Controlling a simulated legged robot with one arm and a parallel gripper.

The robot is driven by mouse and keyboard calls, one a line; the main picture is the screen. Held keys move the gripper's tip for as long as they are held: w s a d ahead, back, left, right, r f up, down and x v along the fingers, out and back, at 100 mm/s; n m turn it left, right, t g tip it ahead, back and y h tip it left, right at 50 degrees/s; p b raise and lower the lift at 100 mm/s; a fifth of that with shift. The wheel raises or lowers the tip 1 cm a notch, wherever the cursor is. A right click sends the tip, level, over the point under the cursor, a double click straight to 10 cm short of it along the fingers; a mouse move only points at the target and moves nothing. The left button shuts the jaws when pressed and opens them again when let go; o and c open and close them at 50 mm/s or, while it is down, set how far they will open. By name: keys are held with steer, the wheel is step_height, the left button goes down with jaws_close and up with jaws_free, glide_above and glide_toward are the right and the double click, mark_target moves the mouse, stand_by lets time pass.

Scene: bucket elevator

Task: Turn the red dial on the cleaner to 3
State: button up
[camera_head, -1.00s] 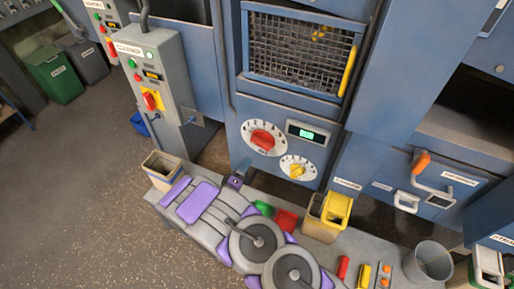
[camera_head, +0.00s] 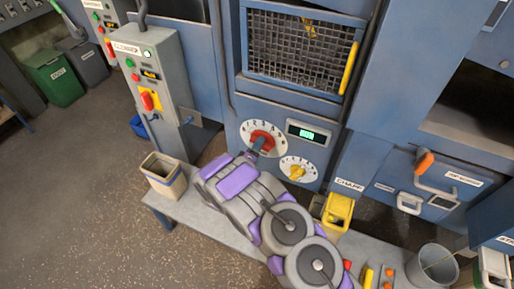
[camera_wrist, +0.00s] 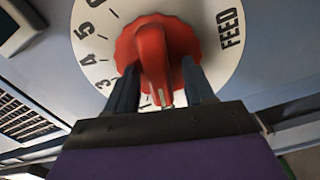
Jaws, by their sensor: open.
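The red dial (camera_head: 264,137) is a round knob with a raised grip bar on a white scale plate (camera_head: 278,148), on the blue cleaner (camera_head: 232,128). In the wrist view the red dial (camera_wrist: 155,48) fills the upper middle; its plate (camera_wrist: 206,18) reads FEED, with 3, 4 and 5 on the left. The bar's pale, green-marked end points down toward the wrist; the numbers there are mostly hidden. My gripper (camera_wrist: 159,72) is open, one dark finger on each side of the bar. I cannot tell whether they touch it. In the head view my gripper (camera_head: 255,149) is at the dial's lower edge.
A yellow dial (camera_head: 297,173) is just below right, and a lit green display (camera_head: 306,133) is right of the red dial. A grey control post (camera_head: 158,90) stands left.

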steer(key=shift+c, duration=0.5)
jaws_close()
steer(key=shift+s+m+p, duration=0.1)
steer(key=shift+m+p, duration=0.3)
steer(key=shift+p, duration=0.05)
steer(key=shift+s+d+m+p, duration=0.1)
steer(key=shift+m+p, duration=1.95)
steer(key=shift+m, duration=1.4)
steer(key=shift+d+m+p, duration=0.1)
steer(key=shift+m+p, duration=1.9)
steer(key=shift+m, duration=1.45)
